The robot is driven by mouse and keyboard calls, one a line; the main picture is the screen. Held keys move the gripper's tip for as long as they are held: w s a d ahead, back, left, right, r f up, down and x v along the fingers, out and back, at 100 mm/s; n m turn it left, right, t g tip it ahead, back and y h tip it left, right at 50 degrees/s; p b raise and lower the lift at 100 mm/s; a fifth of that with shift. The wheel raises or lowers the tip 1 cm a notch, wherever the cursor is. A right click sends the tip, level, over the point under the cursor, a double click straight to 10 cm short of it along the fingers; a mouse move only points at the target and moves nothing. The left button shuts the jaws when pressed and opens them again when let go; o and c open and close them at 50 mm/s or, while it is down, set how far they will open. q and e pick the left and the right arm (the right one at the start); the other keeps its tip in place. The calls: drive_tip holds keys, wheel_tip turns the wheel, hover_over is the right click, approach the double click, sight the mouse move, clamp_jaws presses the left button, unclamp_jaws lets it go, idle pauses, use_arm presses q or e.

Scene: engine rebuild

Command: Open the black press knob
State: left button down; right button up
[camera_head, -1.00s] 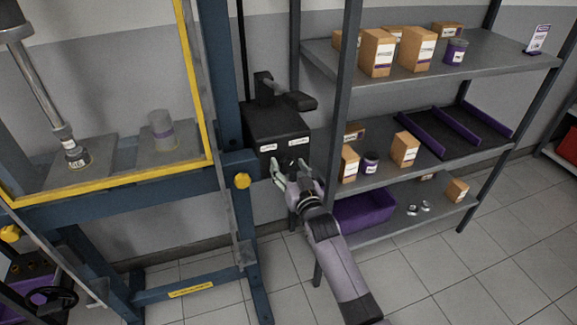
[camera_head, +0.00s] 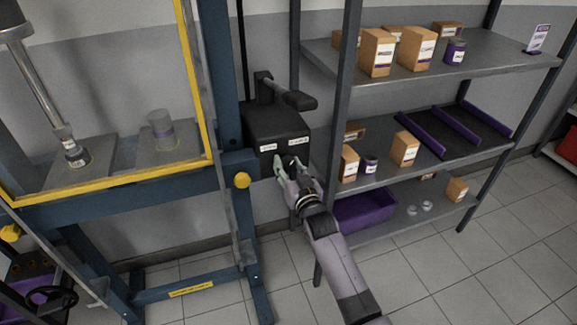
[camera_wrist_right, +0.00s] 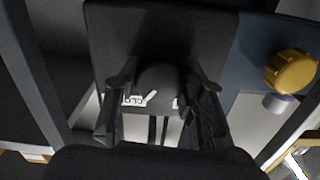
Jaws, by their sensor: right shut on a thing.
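The black press box (camera_head: 277,124) is mounted beside the blue press frame, with white labels on its front and a lever on top. The black knob (camera_wrist_right: 160,82) sits on its front face, round and dark in the right wrist view. My right gripper (camera_head: 291,162) is at the front of the box, its fingers closed around the knob. In the right wrist view the gripper's fingers (camera_wrist_right: 163,88) stand on either side of the knob. The knob is mostly hidden by the gripper in the head view. My left gripper is not in view.
The blue press frame (camera_head: 225,75) with a yellow-edged guard (camera_head: 197,90) stands left of the box. A yellow knob (camera_head: 242,180) sits just below left. A shelf post (camera_head: 341,100) is close on the right, with boxes and a purple bin (camera_head: 365,209) on the shelves.

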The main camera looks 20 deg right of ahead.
drive_tip(key=shift+c, duration=0.7)
drive_tip(key=n+p, duration=0.1)
drive_tip(key=n, duration=0.5)
drive_tip(key=shift+n, duration=0.3)
drive_tip(key=n, duration=0.6)
drive_tip(key=shift+n, duration=0.3)
drive_tip(key=o, duration=1.2)
drive_tip(key=shift+c, duration=0.2)
drive_tip(key=shift+s, duration=0.1)
